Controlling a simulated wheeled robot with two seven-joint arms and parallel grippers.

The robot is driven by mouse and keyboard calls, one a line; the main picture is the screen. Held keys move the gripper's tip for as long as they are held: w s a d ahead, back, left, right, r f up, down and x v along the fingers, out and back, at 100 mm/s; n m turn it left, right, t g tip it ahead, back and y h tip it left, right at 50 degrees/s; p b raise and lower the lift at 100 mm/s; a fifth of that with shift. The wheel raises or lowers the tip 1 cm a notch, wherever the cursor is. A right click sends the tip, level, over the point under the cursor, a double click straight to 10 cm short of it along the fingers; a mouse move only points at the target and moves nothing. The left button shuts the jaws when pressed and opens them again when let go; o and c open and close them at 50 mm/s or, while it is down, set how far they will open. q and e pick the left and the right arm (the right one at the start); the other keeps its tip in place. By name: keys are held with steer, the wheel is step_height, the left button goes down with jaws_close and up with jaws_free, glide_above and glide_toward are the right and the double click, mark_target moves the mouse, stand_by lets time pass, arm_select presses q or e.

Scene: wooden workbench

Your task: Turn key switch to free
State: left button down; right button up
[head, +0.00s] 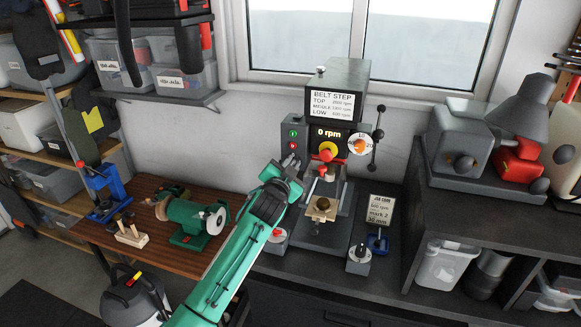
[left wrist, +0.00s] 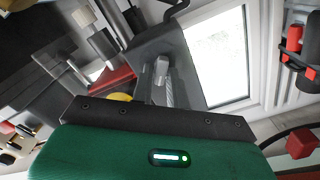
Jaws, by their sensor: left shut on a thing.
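The drill press (head: 337,90) stands against the wall, with a "BELT STEP" label and a display reading 0 rpm. On its left is a grey control box (head: 284,132) with a green and a red button; it also seems to fill the middle of the left wrist view (left wrist: 140,50). My left gripper (head: 291,162) is at the lower part of this box, just below the red button. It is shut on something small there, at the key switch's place. The gripper hides the key and its position mark, so I cannot read its setting. My right gripper is not in view.
A yellow-and-red stop button (head: 328,151) and a white dial (head: 361,145) sit right of the control box. A wooden block (head: 321,208) lies under the chuck. A green bench grinder (head: 195,225) stands left of my arm.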

arm_select(q)
steer(key=m, duration=1)
steer(key=shift+d+f+m+p, duration=0.15)
steer(key=shift+f+m+p, duration=0.15)
steer(key=shift+f+p, duration=0.05)
steer(key=shift+s+m, duration=0.1)
steer(key=shift+m, duration=0.2)
steer(key=c, duration=1.5)
jaws_free()
steer(key=shift+s, duration=0.1)
